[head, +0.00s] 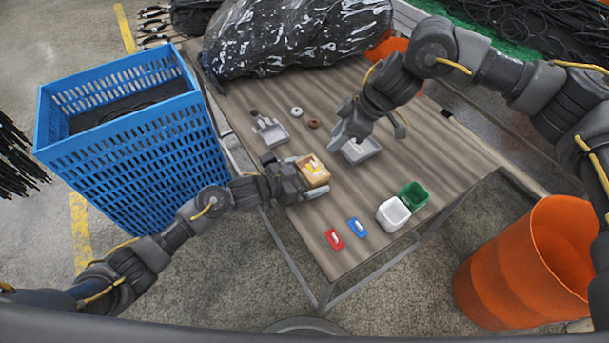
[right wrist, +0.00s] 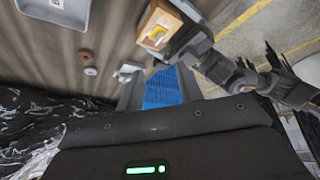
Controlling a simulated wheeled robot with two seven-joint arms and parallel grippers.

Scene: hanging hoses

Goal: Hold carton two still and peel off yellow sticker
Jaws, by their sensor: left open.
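The tan carton (head: 322,172) sits on the table with a yellow sticker (head: 311,167) on its top. The carton (right wrist: 148,20) and the yellow sticker (right wrist: 157,36) also show at the top of the right wrist view. My left gripper (head: 302,178) is open, with its fingers on either side of the carton; whether they touch it I cannot tell. My right gripper (head: 346,138) is up and right of the carton in the head view, over a grey tray. In the right wrist view its two fingers (right wrist: 160,90) stand apart with nothing between them.
The grey tray (head: 364,151) lies under my right gripper.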

